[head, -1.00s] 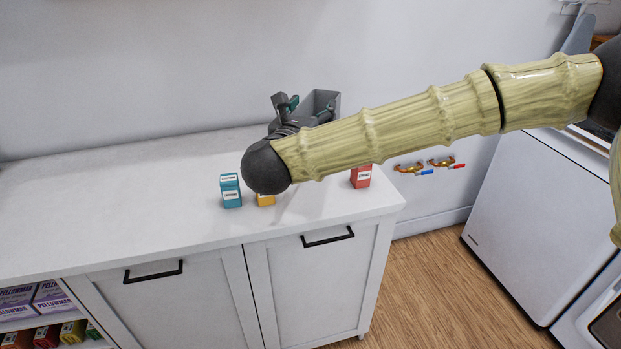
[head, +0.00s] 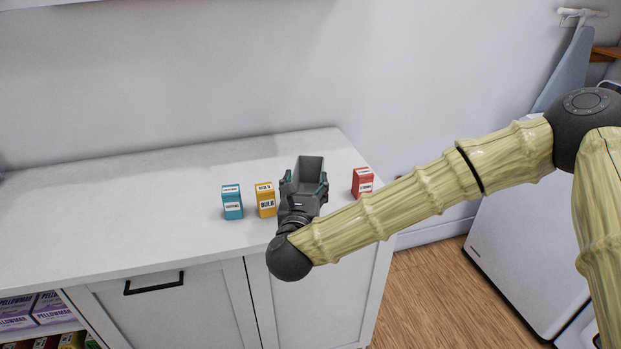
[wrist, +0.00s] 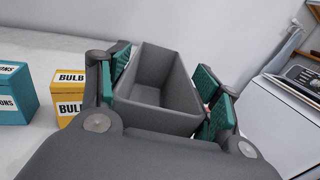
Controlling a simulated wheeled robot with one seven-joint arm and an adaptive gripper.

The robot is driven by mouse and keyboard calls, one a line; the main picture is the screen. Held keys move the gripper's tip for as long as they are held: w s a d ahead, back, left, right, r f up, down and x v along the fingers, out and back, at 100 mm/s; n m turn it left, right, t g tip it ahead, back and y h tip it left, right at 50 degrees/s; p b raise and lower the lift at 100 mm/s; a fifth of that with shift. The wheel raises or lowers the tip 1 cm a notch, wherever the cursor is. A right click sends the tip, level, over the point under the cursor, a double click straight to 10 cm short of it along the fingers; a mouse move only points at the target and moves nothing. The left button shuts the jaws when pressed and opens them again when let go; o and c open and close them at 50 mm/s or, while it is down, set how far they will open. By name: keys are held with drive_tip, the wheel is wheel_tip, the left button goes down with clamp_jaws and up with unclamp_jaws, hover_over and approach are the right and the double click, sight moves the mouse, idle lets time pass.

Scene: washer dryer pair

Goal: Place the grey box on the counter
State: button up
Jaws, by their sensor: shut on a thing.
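The grey box (head: 309,168) is an open-topped, empty bin, seen in the head view over the right part of the white counter (head: 130,210). My gripper (head: 305,186) is shut on it, with a teal-padded finger on each side. In the wrist view the box (wrist: 157,98) sits upright between the fingers of my gripper (wrist: 165,95). Its underside is hidden, so I cannot tell whether it touches the counter.
A teal carton (head: 232,203) and a yellow bulb carton (head: 265,200) stand left of the gripper. A red carton (head: 362,182) stands to its right near the counter's end. The counter's left part is clear. A white appliance (head: 525,240) stands at right.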

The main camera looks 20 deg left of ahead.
drive_tip(key=p, duration=0.2)
hover_over(308, 188)
drive_tip(key=s+d, duration=0.1)
drive_tip(key=s, duration=0.1)
drive_tip(key=shift+w+d+f, duration=0.1)
drive_tip(key=shift+d+f, duration=0.05)
drive_tip(key=shift+f, duration=0.15)
wheel_tip(308, 188, down, 3)
drive_tip(key=shift+f+p, duration=0.15)
drive_tip(key=shift+p, duration=0.45)
drive_tip(key=shift+f, duration=0.15)
drive_tip(key=shift+f, duration=0.2)
drive_tip(key=o, duration=1.5)
drive_tip(key=shift+c, duration=0.2)
drive_tip(key=shift+r, duration=0.1)
